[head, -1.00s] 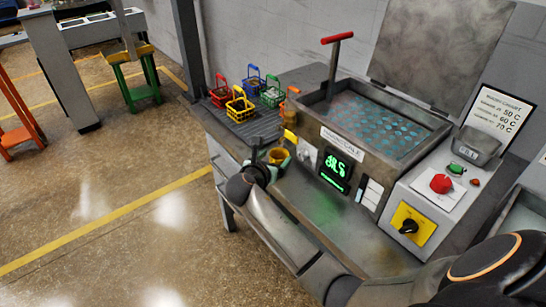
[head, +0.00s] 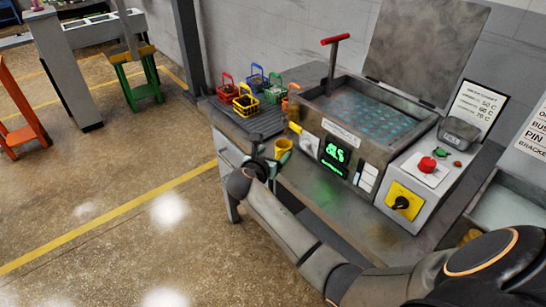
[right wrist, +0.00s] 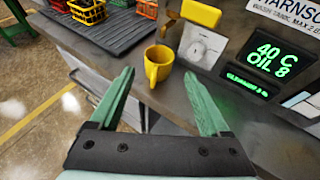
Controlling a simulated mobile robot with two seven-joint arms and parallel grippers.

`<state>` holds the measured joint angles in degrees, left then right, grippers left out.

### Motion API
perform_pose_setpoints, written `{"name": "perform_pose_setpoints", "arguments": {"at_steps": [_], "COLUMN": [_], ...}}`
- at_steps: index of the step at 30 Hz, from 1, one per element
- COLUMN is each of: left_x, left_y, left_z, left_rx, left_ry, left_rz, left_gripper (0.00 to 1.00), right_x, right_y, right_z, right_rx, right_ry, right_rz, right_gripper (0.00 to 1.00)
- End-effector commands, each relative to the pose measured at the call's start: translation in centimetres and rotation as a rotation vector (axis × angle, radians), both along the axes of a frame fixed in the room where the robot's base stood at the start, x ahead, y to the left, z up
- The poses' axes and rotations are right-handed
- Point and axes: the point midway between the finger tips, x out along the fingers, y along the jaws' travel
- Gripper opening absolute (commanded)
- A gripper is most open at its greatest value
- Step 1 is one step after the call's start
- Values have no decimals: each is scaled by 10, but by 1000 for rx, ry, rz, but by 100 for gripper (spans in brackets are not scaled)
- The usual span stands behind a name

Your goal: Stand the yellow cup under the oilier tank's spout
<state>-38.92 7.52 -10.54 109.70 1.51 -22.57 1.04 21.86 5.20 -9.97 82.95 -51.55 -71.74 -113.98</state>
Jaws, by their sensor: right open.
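The yellow cup (head: 284,145) stands upright on the metal ledge in front of the tank (head: 350,140). It also shows in the right wrist view (right wrist: 156,66), its handle turned toward me. My right gripper (head: 268,158) is open and empty. In the right wrist view its green fingers (right wrist: 160,76) point toward the cup, one to each side, with the cup just beyond the tips. A yellow block (right wrist: 201,13) and a brown spout-like part (right wrist: 168,20) are on the tank behind the cup. The display (right wrist: 264,60) reads 40 C, OIL 8. My left gripper is not in view.
Small coloured baskets (head: 247,103) stand on a dark ribbed mat (head: 262,122) left of the tank. A control box (head: 412,190) with a red button and a black knob is to the right. Another tank (head: 510,210) is partly visible at the right edge. The ledge edge drops to open floor.

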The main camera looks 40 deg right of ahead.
Motion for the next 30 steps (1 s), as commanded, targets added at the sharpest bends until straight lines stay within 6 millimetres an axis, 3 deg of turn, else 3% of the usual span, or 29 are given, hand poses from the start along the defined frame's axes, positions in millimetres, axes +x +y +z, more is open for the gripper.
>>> {"name": "perform_pose_setpoints", "arguments": {"at_steps": [8, 11, 14, 18, 21, 26, 30], "left_x": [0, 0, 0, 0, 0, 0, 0], "left_y": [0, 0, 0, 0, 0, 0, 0], "left_z": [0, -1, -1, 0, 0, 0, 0], "left_rx": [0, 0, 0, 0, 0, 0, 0], "left_ry": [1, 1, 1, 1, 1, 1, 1], "left_rz": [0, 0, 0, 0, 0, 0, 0], "left_gripper": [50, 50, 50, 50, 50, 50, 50], "right_x": [2, -3, -18, -60, -98, -169, -226], "right_y": [-1, 4, 21, 60, 91, 139, 172], "right_z": [2, -14, -52, -120, -158, -197, -207], "right_rx": [5, 64, 223, 608, 921, 1417, 1782], "right_ry": [-2, -33, -115, -281, -395, -546, -655], "right_rz": [0, 6, 12, -38, -140, -424, -757], "right_gripper": [80, 80, 80, 80, 80, 80, 80]}}
